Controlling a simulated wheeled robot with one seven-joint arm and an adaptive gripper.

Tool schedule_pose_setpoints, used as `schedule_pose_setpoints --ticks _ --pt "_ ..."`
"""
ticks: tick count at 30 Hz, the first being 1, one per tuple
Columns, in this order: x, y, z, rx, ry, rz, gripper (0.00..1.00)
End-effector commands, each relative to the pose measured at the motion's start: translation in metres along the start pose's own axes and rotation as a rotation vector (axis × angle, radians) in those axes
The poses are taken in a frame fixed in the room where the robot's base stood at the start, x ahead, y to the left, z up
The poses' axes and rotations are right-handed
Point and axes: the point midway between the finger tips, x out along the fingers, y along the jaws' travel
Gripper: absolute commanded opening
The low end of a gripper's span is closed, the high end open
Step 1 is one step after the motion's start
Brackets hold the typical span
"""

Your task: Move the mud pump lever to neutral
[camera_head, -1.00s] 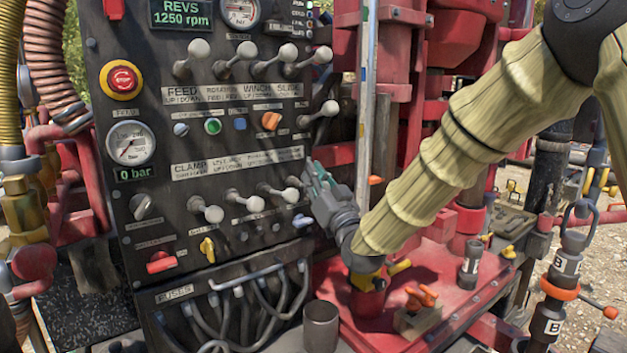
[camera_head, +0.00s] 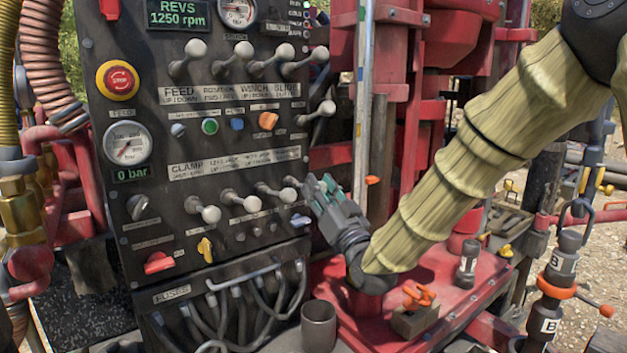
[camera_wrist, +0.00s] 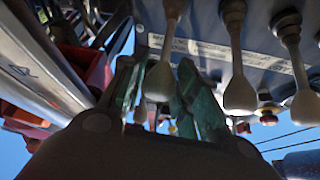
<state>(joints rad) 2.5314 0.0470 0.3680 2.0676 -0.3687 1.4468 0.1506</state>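My gripper (camera_head: 318,186) is at the right end of this row, by the rightmost lever (camera_head: 292,181), whose knob is hidden behind the fingers. I cannot tell for certain that this is the mud pump lever. In the wrist view, a white knob (camera_wrist: 159,84) shows between the two green-padded fingers of my gripper (camera_wrist: 157,98). The fingers are apart, one on each side of the knob; I cannot tell whether they touch it.
Neighbouring lever knobs (camera_head: 288,195) stand close left of my gripper; two also show in the wrist view (camera_wrist: 238,95). A single side lever (camera_head: 326,108) sticks out above. A vertical metal pole (camera_head: 363,110) stands just right. A red deck (camera_head: 440,290) lies below.

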Motion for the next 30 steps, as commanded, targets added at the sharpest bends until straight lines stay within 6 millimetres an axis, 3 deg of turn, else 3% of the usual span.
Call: schedule_pose_setpoints --ticks 6,12,18,30 --pt "-0.041 0.001 0.000 0.001 -0.002 0.002 0.31" --pt "-0.066 0.001 0.000 0.001 0.000 0.001 0.31" --pt "-0.075 0.001 0.000 0.001 -0.001 0.001 0.31" --pt "-0.075 -0.001 0.001 0.001 -0.001 -0.002 0.31"
